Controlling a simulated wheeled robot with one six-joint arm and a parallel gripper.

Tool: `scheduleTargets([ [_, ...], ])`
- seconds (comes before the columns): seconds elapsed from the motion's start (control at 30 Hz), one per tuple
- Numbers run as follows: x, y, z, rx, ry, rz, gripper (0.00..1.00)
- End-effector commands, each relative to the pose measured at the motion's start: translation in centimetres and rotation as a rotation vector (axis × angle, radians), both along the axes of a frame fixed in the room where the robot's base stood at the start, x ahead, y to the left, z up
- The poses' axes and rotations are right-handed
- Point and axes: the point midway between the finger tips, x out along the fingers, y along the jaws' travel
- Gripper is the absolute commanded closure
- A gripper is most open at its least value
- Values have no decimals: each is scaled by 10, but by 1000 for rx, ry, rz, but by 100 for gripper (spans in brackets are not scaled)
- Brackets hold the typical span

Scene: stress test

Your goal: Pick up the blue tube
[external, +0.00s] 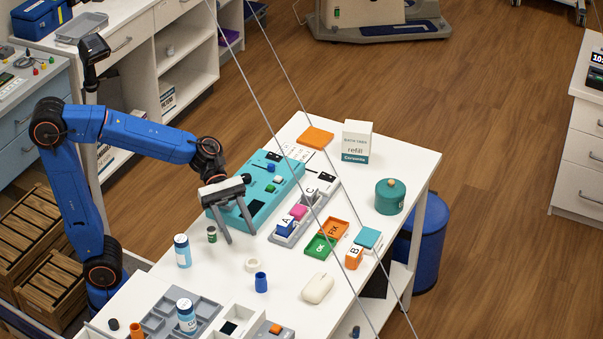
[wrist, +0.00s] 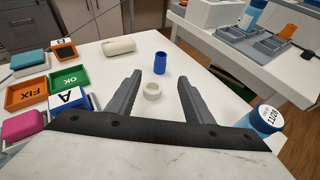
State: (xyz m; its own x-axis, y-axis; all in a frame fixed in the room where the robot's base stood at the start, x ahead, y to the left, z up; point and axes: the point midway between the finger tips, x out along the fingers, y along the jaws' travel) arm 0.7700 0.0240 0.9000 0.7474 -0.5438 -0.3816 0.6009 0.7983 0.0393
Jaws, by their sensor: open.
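The blue tube (external: 261,282) is a small upright blue cylinder standing on the white table, in front of the white ring. It also shows in the wrist view (wrist: 160,63), at the upper middle just past the fingertips. My gripper (external: 241,238) is open and empty above the table, behind the tube and higher than it, fingers pointing down. In the wrist view my gripper (wrist: 160,78) has its two fingers spread wide, with the tube's image between their tips. Nothing is hidden on the tube's near side.
A white ring (external: 252,265) lies close behind the tube. A blue-white bottle (external: 182,252) and a small dark green jar (external: 212,234) stand left. A grey compartment tray (external: 160,319) is at the front; bare tabletop surrounds the tube.

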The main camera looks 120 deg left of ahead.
Motion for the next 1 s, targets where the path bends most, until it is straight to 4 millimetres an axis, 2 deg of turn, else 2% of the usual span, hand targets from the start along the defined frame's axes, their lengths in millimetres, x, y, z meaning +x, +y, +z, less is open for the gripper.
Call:
scheduleTargets([
  [0.7,74,-55,-38,-1,2,-5,53],
  [1.0,86,-64,-45,0,1,-2,53],
])
